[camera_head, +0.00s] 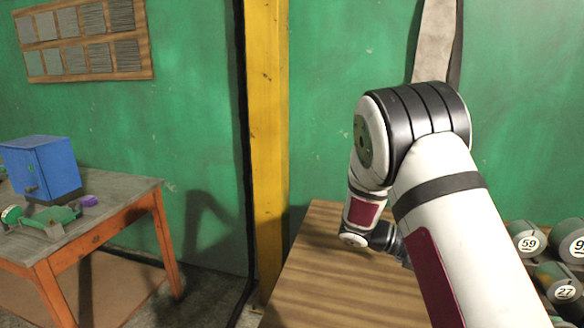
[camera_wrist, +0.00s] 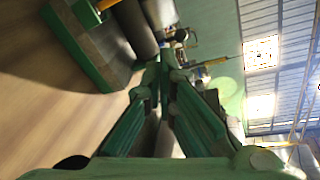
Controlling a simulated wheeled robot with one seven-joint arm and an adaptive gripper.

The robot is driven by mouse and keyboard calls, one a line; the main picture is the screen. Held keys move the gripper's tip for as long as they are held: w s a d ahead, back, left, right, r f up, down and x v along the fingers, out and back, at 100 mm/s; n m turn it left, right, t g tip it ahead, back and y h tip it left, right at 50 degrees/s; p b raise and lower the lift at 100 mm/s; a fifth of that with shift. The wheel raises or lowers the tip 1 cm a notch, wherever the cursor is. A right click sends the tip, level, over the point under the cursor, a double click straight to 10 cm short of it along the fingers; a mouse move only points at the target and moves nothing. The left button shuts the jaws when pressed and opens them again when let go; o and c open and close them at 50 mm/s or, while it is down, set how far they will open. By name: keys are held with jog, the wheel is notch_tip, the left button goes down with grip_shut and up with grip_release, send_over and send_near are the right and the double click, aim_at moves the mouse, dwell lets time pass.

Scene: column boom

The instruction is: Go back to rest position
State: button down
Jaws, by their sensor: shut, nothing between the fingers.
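My arm rises from the lower right in the head view and bends over the wooden table (camera_head: 335,285). Its wrist hangs low above the tabletop, and the fingers are hidden there behind the arm. In the wrist view my gripper (camera_wrist: 163,80) shows green fingers that run together at the tips. They are shut with nothing between them. The wooden tabletop (camera_wrist: 50,100) also fills the left of the wrist view, tilted by the camera's roll.
Numbered cylinders (camera_head: 527,238) lie to the right of my arm. A green-edged block (camera_wrist: 85,45) and dark cylinders (camera_wrist: 137,28) show near the fingers. A second table (camera_head: 100,215) at left bears a blue box (camera_head: 45,168). A yellow post (camera_head: 268,130) stands between the tables.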

jog(key=s+a+r+m+t+y, duration=0.3)
jog(key=s+a+r+m+y, duration=0.1)
jog(key=s+m, duration=0.4)
jog(key=s+a+r+m+t+y, duration=0.3)
jog(key=s+a+r+m+y, duration=0.1)
jog(key=s+a+m, duration=0.4)
jog(key=s+a+r+m+t+y+p, duration=0.1)
jog(key=s+a+r+m+t+y, duration=0.2)
jog(key=s+a+m+y, duration=0.3)
jog(key=shift+s+a+r+m+t+y, duration=0.15)
jog(key=shift+s+r+m+t+y, duration=0.25)
jog(key=shift+s+m, duration=1.6)
jog(key=shift+w+r+m, duration=0.1)
jog(key=shift+w+m, duration=0.6)
